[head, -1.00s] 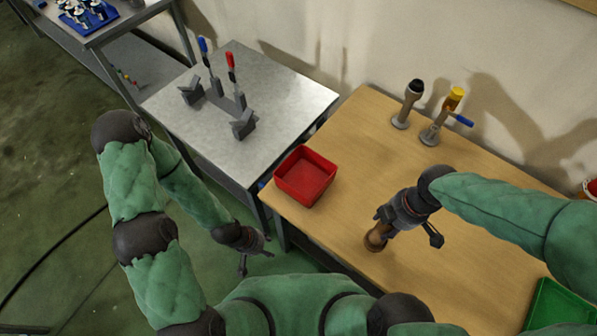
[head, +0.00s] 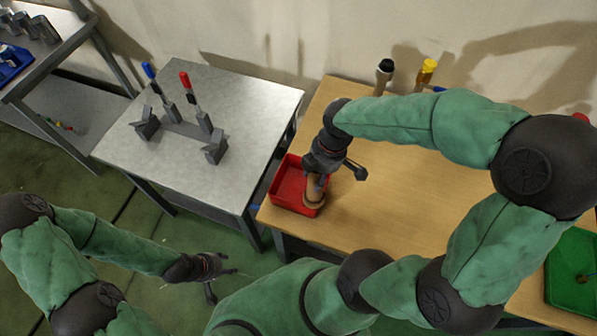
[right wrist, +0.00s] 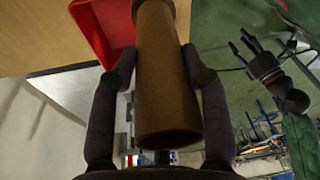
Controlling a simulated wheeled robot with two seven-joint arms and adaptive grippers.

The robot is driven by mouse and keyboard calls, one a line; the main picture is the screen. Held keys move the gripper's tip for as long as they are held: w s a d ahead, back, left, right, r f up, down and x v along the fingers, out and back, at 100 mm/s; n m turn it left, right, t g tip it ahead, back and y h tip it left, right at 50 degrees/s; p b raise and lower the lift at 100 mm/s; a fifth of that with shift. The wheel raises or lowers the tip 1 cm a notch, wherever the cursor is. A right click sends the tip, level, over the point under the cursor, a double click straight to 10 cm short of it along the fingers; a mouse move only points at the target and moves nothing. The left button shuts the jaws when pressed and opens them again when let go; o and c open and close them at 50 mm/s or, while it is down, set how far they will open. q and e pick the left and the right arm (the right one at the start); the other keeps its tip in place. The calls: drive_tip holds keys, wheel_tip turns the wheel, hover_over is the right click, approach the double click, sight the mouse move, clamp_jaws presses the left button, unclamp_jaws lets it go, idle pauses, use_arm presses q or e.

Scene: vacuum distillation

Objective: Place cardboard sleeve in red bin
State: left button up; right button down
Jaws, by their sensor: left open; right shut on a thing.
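The brown cardboard sleeve (head: 315,190) is a tube held in my right gripper (head: 321,178), over the right side of the red bin in the head view. In the right wrist view the sleeve (right wrist: 166,85) sits between both fingers of the gripper (right wrist: 160,85). The red bin (head: 284,188) stands at the left front corner of the wooden table, and it shows behind the sleeve in the right wrist view (right wrist: 103,30). The sleeve hides part of the bin, and I cannot tell how high it is above it. My left gripper (head: 219,274) is open and empty, low in front of the tables.
A metal table (head: 225,98) with a clamp fixture (head: 182,122) stands left of the wooden table (head: 395,170). Black-topped (head: 384,75) and yellow-topped (head: 426,74) tools stand at the wooden table's back. A green bin (head: 573,280) is at the right. The middle of the wooden table is clear.

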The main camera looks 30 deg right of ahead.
drive_tip(key=w+f+b, duration=0.2)
drive_tip(key=w+f, duration=0.6)
drive_tip(key=f, duration=0.2)
drive_tip(key=shift+w+d+f, duration=0.15)
drive_tip(key=shift+w+f, duration=0.2)
drive_tip(key=shift+w, duration=0.05)
drive_tip(key=shift+f, duration=0.1)
drive_tip(key=c, duration=0.6)
unclamp_jaws()
